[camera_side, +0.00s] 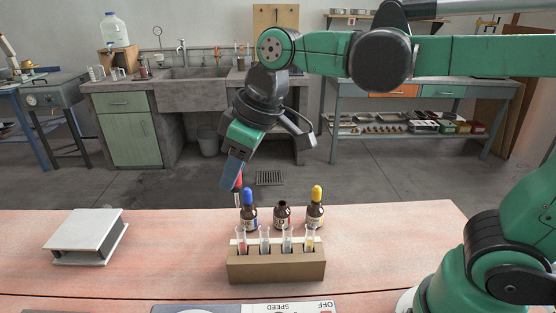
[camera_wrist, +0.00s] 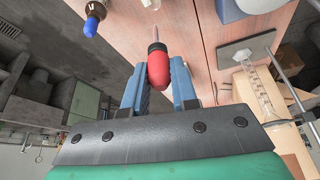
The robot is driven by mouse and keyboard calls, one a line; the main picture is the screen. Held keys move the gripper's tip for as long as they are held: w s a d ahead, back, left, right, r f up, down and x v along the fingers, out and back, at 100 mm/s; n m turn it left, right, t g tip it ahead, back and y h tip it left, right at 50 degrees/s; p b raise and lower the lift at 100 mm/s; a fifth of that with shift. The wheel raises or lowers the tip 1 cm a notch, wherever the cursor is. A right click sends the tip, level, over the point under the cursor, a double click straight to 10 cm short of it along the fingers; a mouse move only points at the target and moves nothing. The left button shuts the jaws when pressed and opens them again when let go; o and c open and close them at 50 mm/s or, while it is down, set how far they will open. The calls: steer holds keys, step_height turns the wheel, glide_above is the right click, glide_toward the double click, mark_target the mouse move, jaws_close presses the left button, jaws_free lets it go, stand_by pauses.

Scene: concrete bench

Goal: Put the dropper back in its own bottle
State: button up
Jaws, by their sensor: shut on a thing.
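The dropper (camera_wrist: 158,68) has a red rubber bulb, a dark collar and a thin pale tip. My gripper (camera_wrist: 157,88), with blue fingers, is shut on its red bulb. In the side view my gripper (camera_side: 235,178) hangs above and behind the blue-topped bottle, and part of the red bulb (camera_side: 239,183) shows beside a finger; the dropper's tip is hard to make out there. An open brown bottle (camera_side: 282,217) with a pale label stands on the bench, between a bottle with a blue dropper top (camera_side: 249,211) and one with a yellow dropper top (camera_side: 316,210).
A brown rack (camera_side: 276,266) with several test tubes stands just in front of the bottles. A pale box-like block (camera_side: 88,237) lies at the left. A device with a SPEED panel (camera_side: 250,308) is at the front edge. The bench between block and rack is clear.

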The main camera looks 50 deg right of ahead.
stand_by(0.4)
steer(key=w+d+f+m+h, duration=0.2)
steer(key=d+f+m, duration=0.4)
steer(key=d, duration=0.6)
steer(key=shift+w+d+f+t, duration=0.3)
steer(key=shift+d+f, duration=0.1)
steer(key=shift+f, duration=0.55)
steer(key=shift+f, duration=1)
steer(key=shift+f, duration=1)
